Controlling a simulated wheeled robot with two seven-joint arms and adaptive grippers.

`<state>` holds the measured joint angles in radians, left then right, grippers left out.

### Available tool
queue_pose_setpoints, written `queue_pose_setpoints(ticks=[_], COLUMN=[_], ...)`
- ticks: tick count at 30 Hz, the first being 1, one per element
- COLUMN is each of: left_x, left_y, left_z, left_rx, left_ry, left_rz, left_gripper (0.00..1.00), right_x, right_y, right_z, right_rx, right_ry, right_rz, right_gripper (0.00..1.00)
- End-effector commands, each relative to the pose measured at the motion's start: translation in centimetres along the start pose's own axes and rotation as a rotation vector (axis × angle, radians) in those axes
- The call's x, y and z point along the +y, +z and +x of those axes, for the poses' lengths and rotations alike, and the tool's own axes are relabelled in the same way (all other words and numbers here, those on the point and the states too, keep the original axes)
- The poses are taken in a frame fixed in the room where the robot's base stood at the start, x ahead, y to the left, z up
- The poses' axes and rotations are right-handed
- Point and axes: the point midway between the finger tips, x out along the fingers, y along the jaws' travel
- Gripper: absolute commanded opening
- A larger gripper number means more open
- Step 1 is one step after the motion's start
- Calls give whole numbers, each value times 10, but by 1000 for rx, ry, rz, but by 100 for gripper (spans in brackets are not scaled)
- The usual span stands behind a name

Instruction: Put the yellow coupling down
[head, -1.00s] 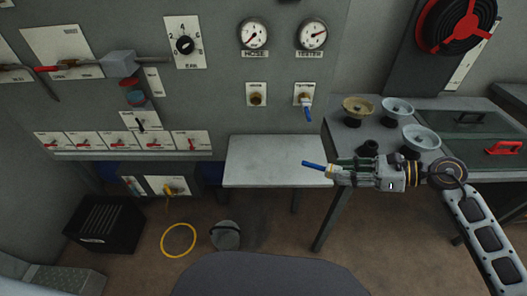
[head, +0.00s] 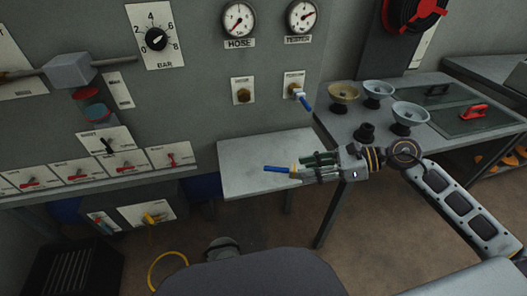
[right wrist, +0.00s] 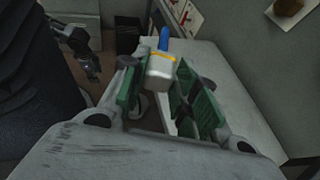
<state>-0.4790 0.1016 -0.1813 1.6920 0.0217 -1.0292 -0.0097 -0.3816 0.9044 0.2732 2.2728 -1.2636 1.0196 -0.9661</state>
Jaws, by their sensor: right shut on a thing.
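The yellow coupling (right wrist: 161,68) is a pale fitting with a yellow band and a blue end. My right gripper (head: 306,167) is shut on it, and the blue end points left in the head view. The coupling is over the small grey shelf (head: 240,177); whether it touches the shelf is unclear. In the right wrist view the green finger pads of my right gripper flank the coupling's near end. A dark gripper, apparently my left one (right wrist: 92,68), shows at the left of the right wrist view, too small to tell its state.
A panel with HOSE and TESTER gauges (head: 302,17) rises behind the shelf. Another blue-ended fitting (head: 302,100) hangs from its right port. A side table (head: 352,129) with several round cups is at right. The shelf's left part is clear.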

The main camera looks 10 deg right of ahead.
Motion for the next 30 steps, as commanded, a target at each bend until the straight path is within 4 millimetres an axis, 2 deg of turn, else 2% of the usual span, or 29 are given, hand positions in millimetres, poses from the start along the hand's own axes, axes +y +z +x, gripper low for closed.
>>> queue_pose_setpoints(ticks=[17,30], left_x=[0,0], left_y=[-1,0], left_z=[-1,-2], left_rx=[0,-5], left_ry=[0,1], left_rz=[0,1], left_gripper=[55,55], right_x=[-1,-23], right_y=[0,4], right_z=[0,8], right_rx=[-1,-2], right_ry=[-1,-1], right_rz=[-1,-3], right_gripper=[2,2])
